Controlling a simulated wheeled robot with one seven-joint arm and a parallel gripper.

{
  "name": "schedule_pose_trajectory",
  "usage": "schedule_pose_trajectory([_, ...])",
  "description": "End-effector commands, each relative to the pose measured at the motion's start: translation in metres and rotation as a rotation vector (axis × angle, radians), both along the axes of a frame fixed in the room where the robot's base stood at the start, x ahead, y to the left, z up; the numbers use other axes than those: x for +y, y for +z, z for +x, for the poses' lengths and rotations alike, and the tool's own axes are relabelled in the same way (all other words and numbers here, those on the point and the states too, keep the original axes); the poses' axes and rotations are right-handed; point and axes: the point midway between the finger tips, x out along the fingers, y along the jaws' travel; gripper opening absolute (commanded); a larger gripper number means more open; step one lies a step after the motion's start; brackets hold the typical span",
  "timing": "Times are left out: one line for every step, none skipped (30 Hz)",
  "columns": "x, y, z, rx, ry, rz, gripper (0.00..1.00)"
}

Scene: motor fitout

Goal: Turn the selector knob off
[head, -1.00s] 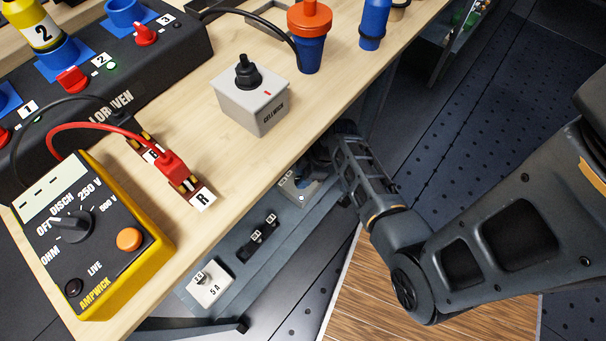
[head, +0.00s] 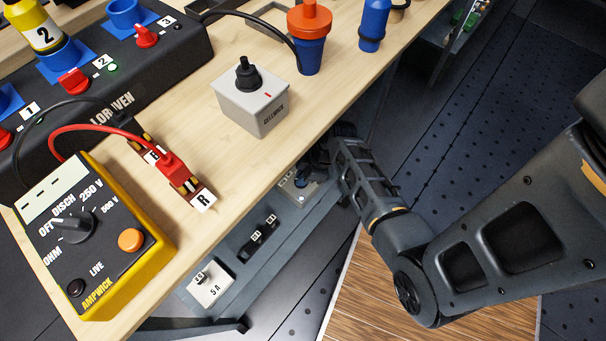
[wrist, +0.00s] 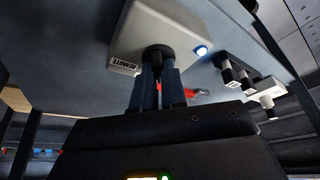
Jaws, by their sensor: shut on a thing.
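A pale box labelled REMOTE (wrist: 150,28) fills the upper middle of the wrist view, with a dark round selector knob (wrist: 157,52) on its face. My gripper (wrist: 158,72) is shut on this knob, one finger on each side. The fingers hide much of the knob, and I cannot read its pointer. A lamp (wrist: 201,50) beside it is lit bluish white. In the head view the box (head: 302,195) shows partly on the grey panel below the bench edge; my gripper there is mostly hidden by the bench and my arm.
A 5 A switch (head: 208,288) and a black twin-knob unit (head: 257,238) share the low panel. On the bench stand a yellow meter (head: 150,270), a grey box with a black knob (head: 255,108) and an orange-topped blue plug (head: 310,35). The bench edge overhangs my gripper.

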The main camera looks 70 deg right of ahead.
Motion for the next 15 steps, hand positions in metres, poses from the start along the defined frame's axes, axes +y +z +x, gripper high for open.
schedule_pose_trajectory([0.0009, 0.0015, 0.0001, 0.0, -0.021, 0.0, 0.0])
schedule_pose_trajectory([0.0011, 0.0018, 0.0001, 0.0, -0.037, 0.0, 0.0])
schedule_pose_trajectory([0.0013, 0.0019, 0.0002, -0.001, -0.061, -0.001, 0.0])
schedule_pose_trajectory([0.0014, 0.002, -0.0001, 0.001, -0.082, -0.001, 0.0])
schedule_pose_trajectory([0.0016, 0.0021, 0.0001, 0.0, -0.104, -0.001, 0.0])
schedule_pose_trajectory([0.0019, 0.0022, -0.0001, 0.001, -0.135, -0.001, 0.0])
schedule_pose_trajectory([0.0019, 0.0024, -0.0001, 0.0, -0.16, -0.001, 0.0])
schedule_pose_trajectory([0.0025, 0.0024, -0.0001, 0.0, -0.184, 0.0, 0.0])
schedule_pose_trajectory([0.0028, 0.0024, -0.0002, 0.0, -0.22, -0.001, 0.0])
schedule_pose_trajectory([0.0029, 0.0024, -0.0005, 0.0, -0.246, 0.0, 0.0])
schedule_pose_trajectory([0.0033, 0.0024, -0.0003, 0.0, -0.272, 0.0, 0.0])
schedule_pose_trajectory([0.0033, 0.0024, -0.0005, 0.0, -0.306, -0.001, 0.0])
schedule_pose_trajectory([0.0033, 0.0024, -0.0006, 0.0, -0.332, -0.001, 0.0])
schedule_pose_trajectory([0.0033, 0.0024, -0.0006, 0.0, -0.358, -0.001, 0.0])
schedule_pose_trajectory([0.0037, 0.0025, -0.0003, 0.0, -0.39, -0.001, 0.0])
